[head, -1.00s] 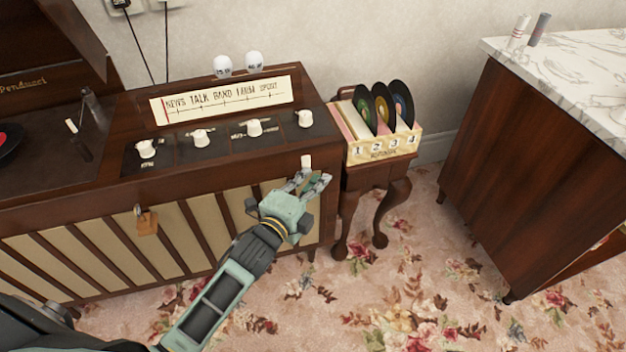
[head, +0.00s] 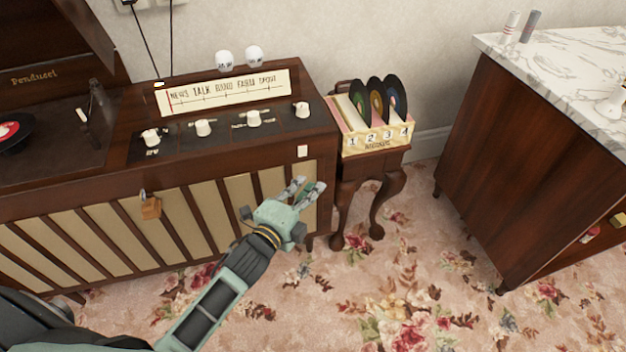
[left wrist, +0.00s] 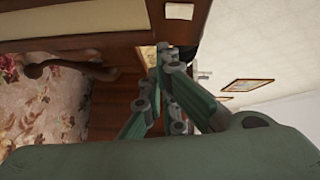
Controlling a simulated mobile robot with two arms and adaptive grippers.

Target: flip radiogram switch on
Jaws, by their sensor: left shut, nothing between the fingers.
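The radiogram (head: 110,192) is a dark wooden cabinet with a slatted cream front. Its small white switch (head: 302,151) sits near the right end of the front's upper rail, below the rightmost knob (head: 301,110). A white piece that looks like this switch also shows in the left wrist view (left wrist: 179,11). My left gripper (head: 309,187) is shut and empty, just below the switch and apart from it. Its fingers (left wrist: 160,62) come together in the left wrist view. My right gripper is not in view.
A record box (head: 377,138) stands on a small wooden table (head: 374,166), close right of the radiogram. A marble-topped cabinet (head: 520,150) stands further right. A padlock (head: 150,208) hangs on the radiogram's front. The flowered carpet between is open.

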